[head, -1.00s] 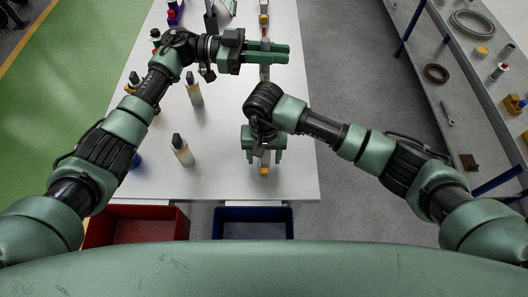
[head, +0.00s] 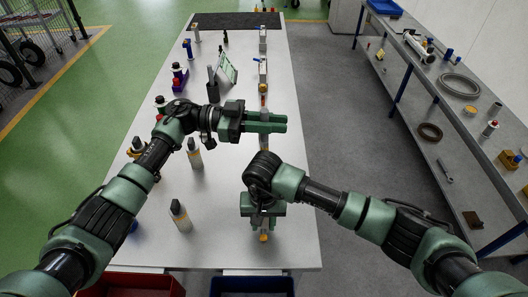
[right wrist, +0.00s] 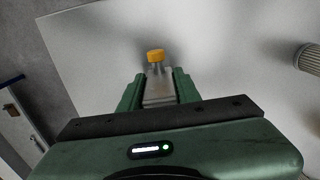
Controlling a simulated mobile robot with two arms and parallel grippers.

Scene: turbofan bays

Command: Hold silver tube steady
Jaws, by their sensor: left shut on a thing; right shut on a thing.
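The silver tube (head: 264,143) runs lengthwise along the right side of the white table, with a yellow end piece (head: 263,237) toward me. My left gripper (head: 266,123) is shut across it farther up the table; its fingers hide the part they grip. My right gripper (head: 263,210) is shut on the tube near its yellow end. In the right wrist view the silver end (right wrist: 159,88) sits between both fingers, and the yellow cap (right wrist: 155,56) sticks out beyond them. My right wrist hides part of the tube between the grippers.
A green-screened tablet (head: 228,68) stands farther back. Red (head: 130,286) and blue (head: 250,287) bins are at the near edge. A shelf (head: 440,110) with parts stands across the aisle.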

